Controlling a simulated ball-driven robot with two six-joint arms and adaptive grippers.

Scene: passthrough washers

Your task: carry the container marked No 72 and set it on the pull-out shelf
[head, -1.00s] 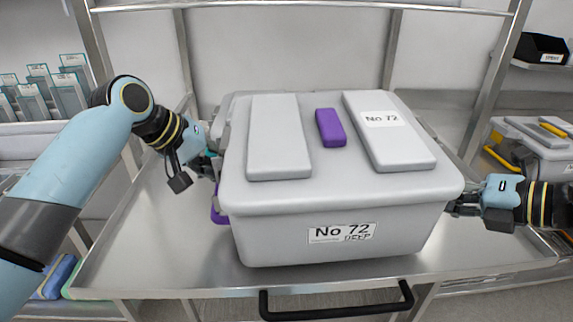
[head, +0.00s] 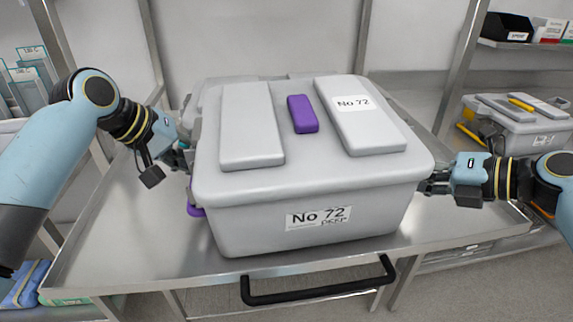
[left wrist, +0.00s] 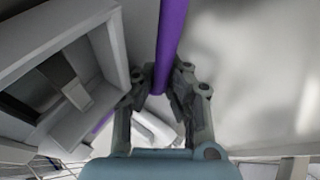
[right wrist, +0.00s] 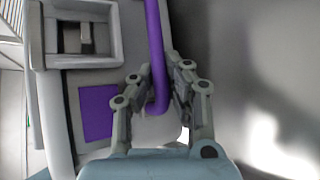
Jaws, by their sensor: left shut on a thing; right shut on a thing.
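The grey lidded container marked No 72 (head: 310,190) is in the middle of the head view, over the steel pull-out shelf (head: 110,240) with its black front handle (head: 318,288). Whether its base touches the shelf I cannot tell. My left gripper (head: 186,160) is at the container's left side; in the left wrist view its fingers (left wrist: 160,92) are shut on a purple bar handle (left wrist: 170,40). My right gripper (head: 428,184) is at the right side; in the right wrist view its fingers (right wrist: 160,92) are shut on another purple bar (right wrist: 154,40).
Another grey container with yellow parts (head: 515,125) stands on a rack at the right. A black bin (head: 506,28) is on the shelf above it. Steel uprights (head: 462,70) frame the shelf. Bare shelf shows left of the container.

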